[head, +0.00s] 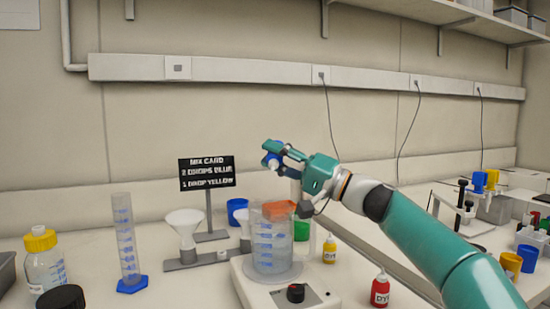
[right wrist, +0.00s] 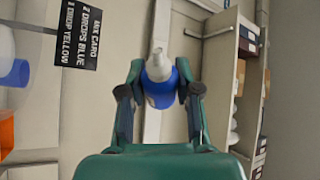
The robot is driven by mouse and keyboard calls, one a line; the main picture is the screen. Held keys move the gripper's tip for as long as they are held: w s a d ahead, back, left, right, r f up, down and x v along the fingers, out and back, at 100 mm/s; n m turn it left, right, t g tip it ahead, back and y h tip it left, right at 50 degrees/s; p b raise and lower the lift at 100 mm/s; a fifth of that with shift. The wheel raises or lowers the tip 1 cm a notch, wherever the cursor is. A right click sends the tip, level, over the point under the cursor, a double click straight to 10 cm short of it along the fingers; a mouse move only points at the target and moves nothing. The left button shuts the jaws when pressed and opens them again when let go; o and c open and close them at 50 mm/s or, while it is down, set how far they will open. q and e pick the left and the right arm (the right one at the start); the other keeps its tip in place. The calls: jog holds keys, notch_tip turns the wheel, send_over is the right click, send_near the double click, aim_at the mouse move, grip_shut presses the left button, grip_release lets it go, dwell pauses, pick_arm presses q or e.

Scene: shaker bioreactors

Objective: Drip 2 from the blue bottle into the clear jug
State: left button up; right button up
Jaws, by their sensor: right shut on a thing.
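The blue bottle (head: 271,161) is held in my right gripper (head: 280,153), above and behind the clear jug. In the right wrist view the blue bottle (right wrist: 160,92) sits between both fingers, its white nozzle pointing to the top of that picture. The clear jug (head: 268,248) with blue marks stands on a white stirrer plate (head: 262,292) below the gripper. An orange piece (head: 280,210) shows at the jug's top; I cannot tell whether it is in or behind it. My left gripper is not seen.
A black mix card (head: 207,173) reads two drops blue, one drop yellow. A yellow bottle (head: 329,250) and a red bottle (head: 380,289) stand right of the jug. A white funnel (head: 185,222) and a measuring cylinder (head: 125,240) stand to the left.

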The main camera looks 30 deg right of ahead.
dwell(0.4)
jog(key=r+m+h+p, duration=0.1)
jog(key=m+p, duration=0.2)
jog(key=shift+r+h, duration=0.35)
jog(key=shift+h, duration=0.05)
jog(key=shift+s+m+p, duration=0.1)
jog(key=shift+m+p, duration=0.3)
jog(key=shift+m, duration=0.1)
jog(key=shift+f, duration=0.35)
jog(key=shift+m, duration=0.3)
jog(key=shift+w+d+m+h+p, duration=0.1)
jog(key=shift+w+m+h+p, duration=0.15)
jog(key=shift+m+h+p, duration=0.15)
jog(key=shift+w+d+f+m+h+p, duration=0.2)
jog(key=shift+f+m+h+p, duration=0.15)
jog(key=shift+m+p, duration=0.25)
